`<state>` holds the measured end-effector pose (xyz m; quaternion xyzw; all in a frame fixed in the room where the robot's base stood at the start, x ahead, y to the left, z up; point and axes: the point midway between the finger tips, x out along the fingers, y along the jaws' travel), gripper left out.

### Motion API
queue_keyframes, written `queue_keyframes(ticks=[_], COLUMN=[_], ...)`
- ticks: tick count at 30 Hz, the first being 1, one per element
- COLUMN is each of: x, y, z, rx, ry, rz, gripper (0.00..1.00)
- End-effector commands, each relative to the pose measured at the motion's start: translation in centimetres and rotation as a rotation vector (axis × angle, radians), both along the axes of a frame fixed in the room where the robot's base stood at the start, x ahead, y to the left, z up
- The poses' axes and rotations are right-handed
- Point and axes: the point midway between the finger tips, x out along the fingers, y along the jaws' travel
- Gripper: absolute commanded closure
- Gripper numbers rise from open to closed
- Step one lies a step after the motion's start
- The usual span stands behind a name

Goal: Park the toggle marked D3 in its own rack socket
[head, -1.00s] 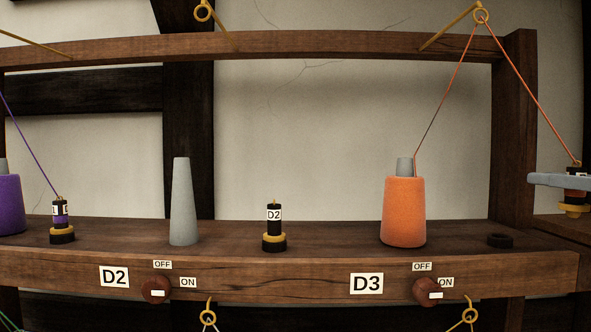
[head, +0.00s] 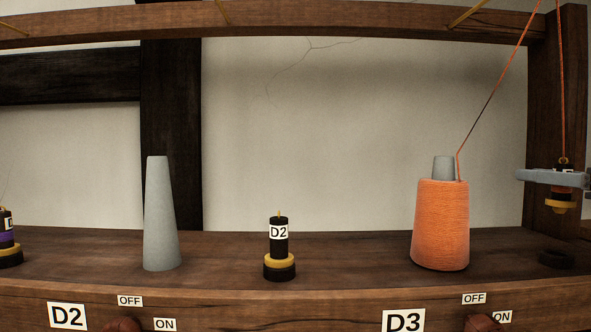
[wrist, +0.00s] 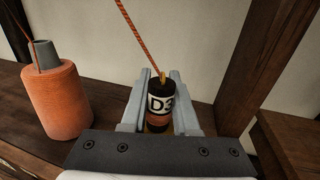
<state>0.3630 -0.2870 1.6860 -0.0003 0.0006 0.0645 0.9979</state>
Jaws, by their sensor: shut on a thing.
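My gripper (head: 548,177) is at the right of the head view, shut on the toggle (head: 564,194), a black piece with orange and yellow bands. The wrist view shows the toggle (wrist: 160,104) upright between the grey fingers, its label reading D3 and an orange thread rising from its top. In the head view I hold it above the shelf, over the empty black ring socket (head: 557,258) to the right of the orange cone. A gap shows between toggle and socket. The socket is hidden in the wrist view.
The orange thread cone (head: 440,225) stands just left of the socket and also shows in the wrist view (wrist: 58,100). A wooden post (head: 556,120) rises behind my gripper. The D2 toggle (head: 279,247) stands in its socket beside a bare grey cone (head: 161,215).

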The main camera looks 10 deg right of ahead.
Motion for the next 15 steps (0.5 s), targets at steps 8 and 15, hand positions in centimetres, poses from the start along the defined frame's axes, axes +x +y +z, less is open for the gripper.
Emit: queue_keyframes(ticks=[8, 15], x=[0.0, 0.0], y=[0.0, 0.0], z=[-1.6, -4.5], rx=[0.002, 0.0], ry=[0.0, 0.0], rz=[0.0, 0.0], gripper=[1.0, 1.0])
